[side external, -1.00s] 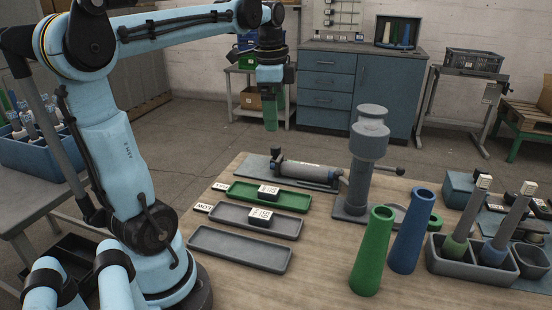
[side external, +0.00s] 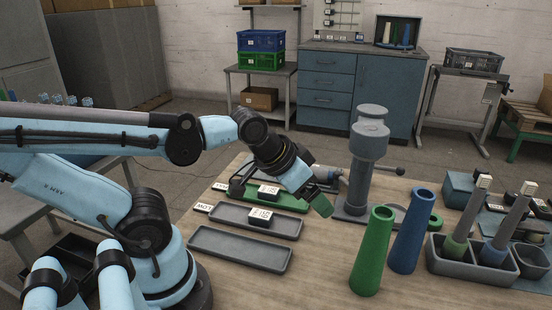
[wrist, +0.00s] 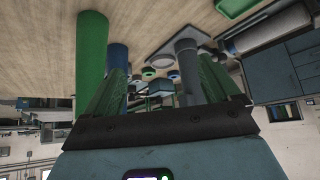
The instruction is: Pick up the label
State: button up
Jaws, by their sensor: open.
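Several white labels show in the side external view. One printed label (side external: 268,190) tops a small dark block in the green tray (side external: 292,204); another (side external: 261,213) tops a block in the middle grey tray (side external: 228,216). Flat white tags (side external: 203,208) lie at the trays' left ends. Which label is meant cannot be told. My gripper (side external: 321,205) hangs tilted down and right above the table, just right of these trays, its green fingers apart from the labels. In the wrist view the open, empty fingers (wrist: 163,90) face the cones and post; no label can be made out there.
A green cone (side external: 372,250) and blue cone (side external: 411,230) stand to the right of my gripper. A grey post (side external: 368,150) rises close behind it. An empty grey tray (side external: 240,249) lies in front. Bare tabletop (side external: 315,270) lies left of the green cone.

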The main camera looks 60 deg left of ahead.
jog(key=shift+a, duration=0.1)
jog(key=n+g, duration=0.7)
jog(key=n, duration=0.2)
send_over(261, 213)
jog(key=shift+w+d+f, duration=0.1)
jog(key=shift+w+f, duration=0.05)
jog(key=shift+f, duration=1.65)
jog(key=shift+w+d+f, duration=0.1)
jog(key=shift+w+f, duration=0.05)
jog(key=shift+f, duration=1.65)
jog(key=shift+s+a+f, duration=0.15)
jog(key=shift+f, duration=1.2)
jog(key=shift+s+a+f, duration=0.1)
jog(key=shift+f, duration=1.2)
jog(key=c, duration=1.1)
jog(key=shift+c, duration=0.2)
jog(key=shift+r, duration=0.1)
